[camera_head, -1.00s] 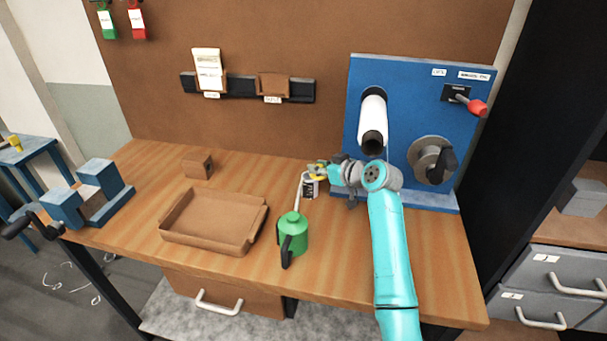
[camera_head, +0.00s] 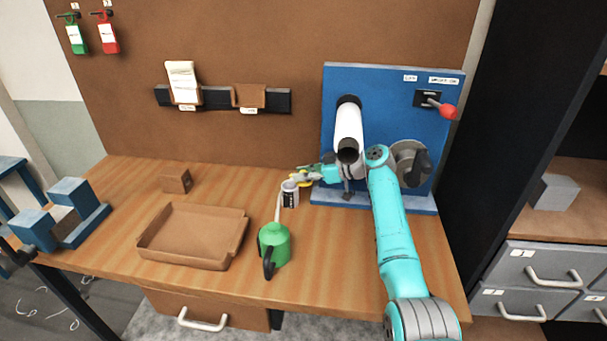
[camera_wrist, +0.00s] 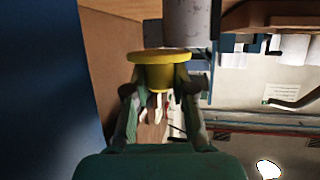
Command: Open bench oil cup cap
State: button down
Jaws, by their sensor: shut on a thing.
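The oil cup (camera_head: 290,197) is a small pale cylinder with a dark label, upright on the wooden bench. Its dark top shows in the head view. The yellow cap (camera_head: 301,177) is at the upper right of the cup's rim. In the wrist view the yellow round cap (camera_wrist: 158,60) sits between the two fingers of my gripper (camera_wrist: 159,88), which is shut on it. A grey cylinder (camera_wrist: 187,22), perhaps the cup, is close beyond the cap. I cannot tell whether cap and cup touch. In the head view my gripper (camera_head: 310,175) comes from the right.
A green oil can (camera_head: 274,246) stands just in front of the cup. A brown tray (camera_head: 150,247) and a small wooden block (camera_head: 175,180) are to the left. The front right bench is mostly clear.

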jog(key=c, duration=0.9)
grip_release()
jog(key=shift+c, duration=0.2)
jog(key=shift+s+a+f, duration=0.1)
